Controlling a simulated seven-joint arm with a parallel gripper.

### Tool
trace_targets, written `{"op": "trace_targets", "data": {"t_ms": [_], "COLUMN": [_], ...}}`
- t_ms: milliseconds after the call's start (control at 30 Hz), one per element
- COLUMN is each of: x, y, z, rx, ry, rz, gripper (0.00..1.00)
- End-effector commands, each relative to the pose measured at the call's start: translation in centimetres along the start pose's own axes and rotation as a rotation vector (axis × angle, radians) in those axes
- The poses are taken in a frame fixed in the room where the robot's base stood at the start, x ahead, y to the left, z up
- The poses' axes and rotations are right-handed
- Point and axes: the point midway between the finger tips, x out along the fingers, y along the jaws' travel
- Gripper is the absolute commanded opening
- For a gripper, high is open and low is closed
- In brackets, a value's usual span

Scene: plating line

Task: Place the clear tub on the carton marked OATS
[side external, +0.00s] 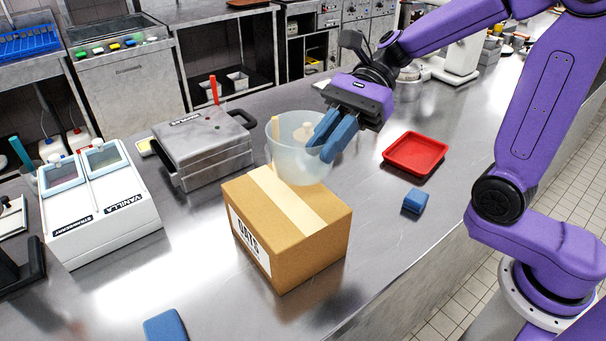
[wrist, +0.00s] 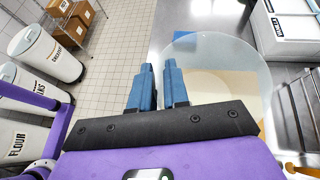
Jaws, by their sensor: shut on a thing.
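The clear tub (side external: 285,160) is upright in the side view, at the far edge of the top of the brown carton marked OATS (side external: 300,255). My gripper (side external: 331,138) is shut on the tub's right side, with its blue fingers at the rim. In the wrist view the tub (wrist: 250,62) lies right of the fingers (wrist: 160,78), and its wall runs between them. A tan and cream surface shows through the tub there. I cannot tell whether the tub's base touches the carton or hangs just above it.
A red tray (side external: 416,154) and a blue block (side external: 415,201) lie right of the carton. A grey press (side external: 205,145) and a white two-lid dispenser marked VANILLA (side external: 110,220) stand left. Another blue block (side external: 165,326) lies at the front.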

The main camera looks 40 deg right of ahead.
Motion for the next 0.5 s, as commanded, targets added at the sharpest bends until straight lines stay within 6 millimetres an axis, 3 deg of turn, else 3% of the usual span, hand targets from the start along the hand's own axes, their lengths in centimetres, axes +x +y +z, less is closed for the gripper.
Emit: {"op": "trace_targets", "data": {"t_ms": [200, 500], "x": [2.1, 3.2], "y": [-2.0, -3.2], "z": [-2.1, -3.1], "rx": [0.003, 0.0], "ry": [0.001, 0.0], "rz": [0.003, 0.002], "gripper": [0.0, 0.0]}}
